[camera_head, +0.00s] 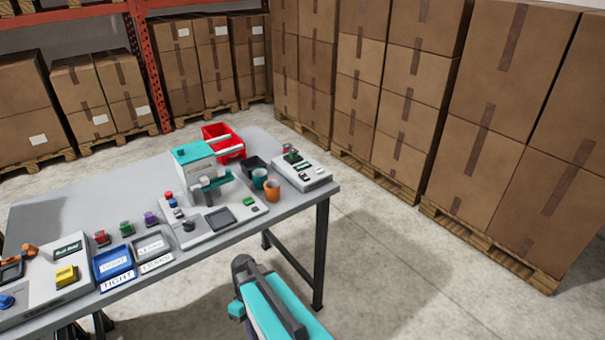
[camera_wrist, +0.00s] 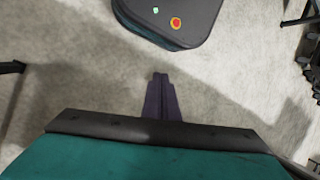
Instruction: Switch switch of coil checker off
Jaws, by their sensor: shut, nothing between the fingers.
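A grey-white device (camera_head: 302,172) with a small green and dark part on top, a dark label and small dark controls stands at the right end of the table. Another pale device (camera_head: 40,285) at the left end has a dark sign, a yellow block (camera_head: 67,276) and a blue knob (camera_head: 6,301). I cannot tell for certain which is the coil checker, and no switch position can be read at this size. My gripper (camera_wrist: 160,78) is shut and empty in the wrist view, pointing over bare floor. It is away from the devices.
Stacked cartons (camera_head: 510,110) line the right. The floor between is clear.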

